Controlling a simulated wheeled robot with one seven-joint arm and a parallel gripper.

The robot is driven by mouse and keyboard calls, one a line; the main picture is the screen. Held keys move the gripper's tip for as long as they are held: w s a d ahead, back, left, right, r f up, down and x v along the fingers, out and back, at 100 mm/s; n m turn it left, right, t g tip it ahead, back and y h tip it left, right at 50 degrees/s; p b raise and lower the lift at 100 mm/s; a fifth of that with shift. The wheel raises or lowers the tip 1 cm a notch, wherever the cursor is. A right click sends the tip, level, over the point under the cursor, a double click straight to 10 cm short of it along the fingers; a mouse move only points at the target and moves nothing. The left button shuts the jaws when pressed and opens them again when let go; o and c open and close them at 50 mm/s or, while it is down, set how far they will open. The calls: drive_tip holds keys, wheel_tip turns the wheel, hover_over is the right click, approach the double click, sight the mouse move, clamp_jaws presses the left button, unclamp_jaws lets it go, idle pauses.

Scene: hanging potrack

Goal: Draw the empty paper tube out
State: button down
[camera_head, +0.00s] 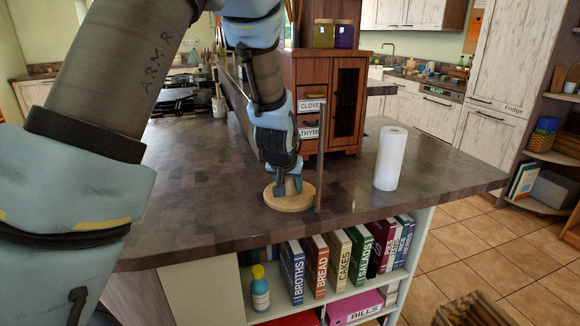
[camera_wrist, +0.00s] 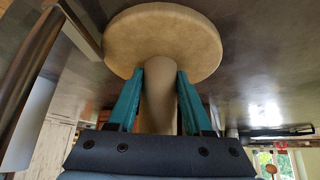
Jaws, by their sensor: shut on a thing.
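A holder with a round pale wooden base (camera_head: 290,203) stands on the counter, with a tall thin metal rod (camera_head: 321,150) at its right edge. The empty paper tube (camera_wrist: 158,97) is a grey-brown cylinder over the base in the wrist view, where the base (camera_wrist: 165,38) is at the top. My gripper (camera_head: 287,187) points down over the base. In the wrist view its two teal fingers (camera_wrist: 158,100) are shut on the tube, one on each side. The tube's lower end looks at or very near the base. My gripper hides most of the tube in the head view.
A full white paper roll (camera_head: 391,158) stands upright on the counter to the right. A wooden spice cabinet (camera_head: 345,105) stands close behind my gripper. The counter's front edge lies above a shelf of books (camera_head: 338,262). The counter around the roll is clear.

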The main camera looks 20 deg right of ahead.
drive_tip(key=shift+r+p, duration=0.45)
drive_tip(key=shift+r, duration=0.2)
idle(0.5)
wheel_tip(320, 180, up, 18)
drive_tip(key=p, duration=0.9)
idle(2.3)
drive_tip(key=shift+f, duration=0.1)
